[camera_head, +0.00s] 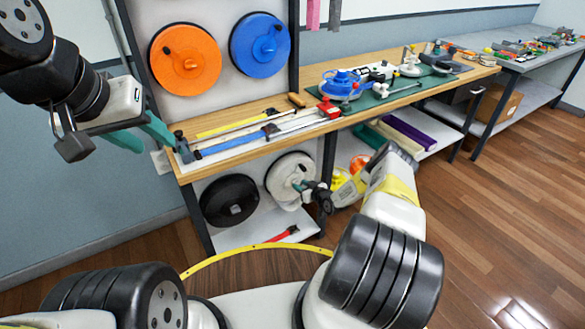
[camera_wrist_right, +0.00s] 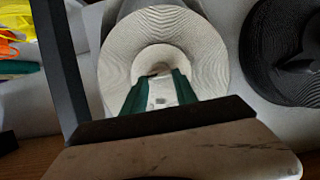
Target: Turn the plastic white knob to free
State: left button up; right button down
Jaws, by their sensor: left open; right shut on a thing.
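The white knob is a round ridged disc (camera_head: 281,173) with a raised hub, in the lower bay under the bench. It fills the upper middle of the right wrist view (camera_wrist_right: 203,58). My right gripper (camera_wrist_right: 158,77) has its green fingers at the disc's centre, shut on the hub. The fingertips partly hide the hub's middle, so the grip's exact contact is hard to see. In the head view my right gripper (camera_head: 302,187) reaches the disc's right side. My left gripper (camera_head: 148,136) is open and empty, left of the bench near its front left corner.
A black disc (camera_head: 230,200) sits left of the white one in the head view. Orange (camera_head: 185,75) and blue (camera_head: 258,60) discs are on the panel above. Straps and tools lie on the wooden bench top (camera_head: 205,124). Yellow and orange items are right of my right gripper.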

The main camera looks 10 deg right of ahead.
jog(key=shift+s+a+f+n+t+h, duration=0.1)
jog(key=shift+a+f+n+t+h, duration=0.2)
jog(key=shift+n+t+h, duration=1.3)
jog(key=shift+s+a+f+n+t+h, duration=0.1)
jog(key=shift+a+f+n+t+h, duration=0.15)
jog(key=shift+n, duration=2.6)
jog(key=shift+s+a+f+n+t+h, duration=0.1)
jog(key=shift+a+f+n+t+h, duration=0.2)
jog(key=shift+n+t+h, duration=1.3)
jog(key=shift+d+n+g+y, duration=0.1)
jog(key=shift+n+g+y, duration=0.55)
jog(key=shift+n+g, duration=0.1)
jog(key=c, duration=1)
grip_release()
jog(key=shift+o, duration=0.2)
jog(key=shift+s, duration=0.1)
jog(key=s, duration=0.7)
jog(key=shift+s+a, duration=0.2)
jog(key=shift+s, duration=0.1)
